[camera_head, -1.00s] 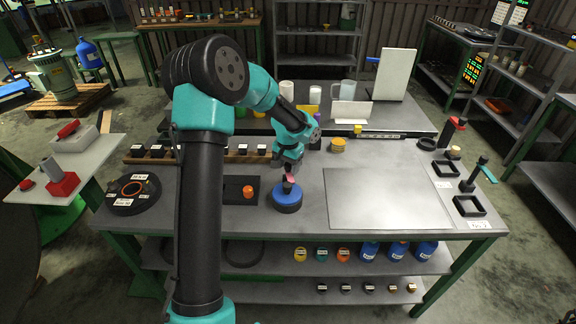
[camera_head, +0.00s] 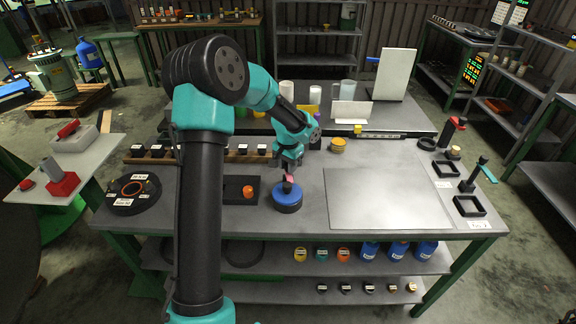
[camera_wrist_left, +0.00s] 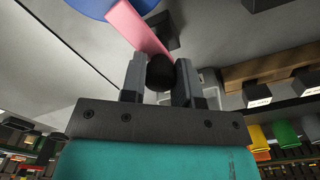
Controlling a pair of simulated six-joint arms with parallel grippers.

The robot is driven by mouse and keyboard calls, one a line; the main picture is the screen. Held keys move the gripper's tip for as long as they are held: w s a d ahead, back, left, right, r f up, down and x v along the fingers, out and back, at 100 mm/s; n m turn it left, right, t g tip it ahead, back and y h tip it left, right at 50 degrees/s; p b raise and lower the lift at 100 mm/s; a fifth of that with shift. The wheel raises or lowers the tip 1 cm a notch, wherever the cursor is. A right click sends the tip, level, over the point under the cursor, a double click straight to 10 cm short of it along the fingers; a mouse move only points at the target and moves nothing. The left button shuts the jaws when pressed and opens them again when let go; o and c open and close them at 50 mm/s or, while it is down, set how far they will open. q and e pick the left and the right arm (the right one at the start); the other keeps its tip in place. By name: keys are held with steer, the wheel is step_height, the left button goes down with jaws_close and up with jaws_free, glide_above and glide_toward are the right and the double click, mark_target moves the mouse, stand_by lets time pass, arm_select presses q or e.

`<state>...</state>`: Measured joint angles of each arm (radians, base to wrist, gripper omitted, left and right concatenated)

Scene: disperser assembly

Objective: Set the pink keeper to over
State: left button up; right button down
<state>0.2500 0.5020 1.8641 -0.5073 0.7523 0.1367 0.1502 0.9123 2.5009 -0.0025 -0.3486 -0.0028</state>
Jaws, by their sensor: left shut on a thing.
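The pink keeper (camera_head: 289,178) sits on top of a round blue-and-black disperser body (camera_head: 287,197) near the front middle of the bench. In the left wrist view the keeper is a flat pink bar (camera_wrist_left: 136,28), with the blue disc (camera_wrist_left: 95,8) at its far end. My left gripper (camera_head: 288,168) is above the disperser. In the wrist view its two fingers (camera_wrist_left: 159,78) are shut on a rounded dark knob (camera_wrist_left: 160,72) at the near end of the pink bar. The knob's join to the bar is partly hidden. My right gripper is not in view.
A black tray with an orange knob (camera_head: 248,190) lies left of the disperser. A black ring fixture (camera_head: 133,193) is farther left. A light mat (camera_head: 386,198) to the right is bare. Black square frames (camera_head: 469,206) stand at the right edge.

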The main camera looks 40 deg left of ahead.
arm_select(q)
steer(key=shift+m, duration=1)
steer(key=o, duration=0.9)
steer(key=shift+r, duration=0.1)
step_height(320, 180, up, 17)
steer(key=shift+r, duration=0.15)
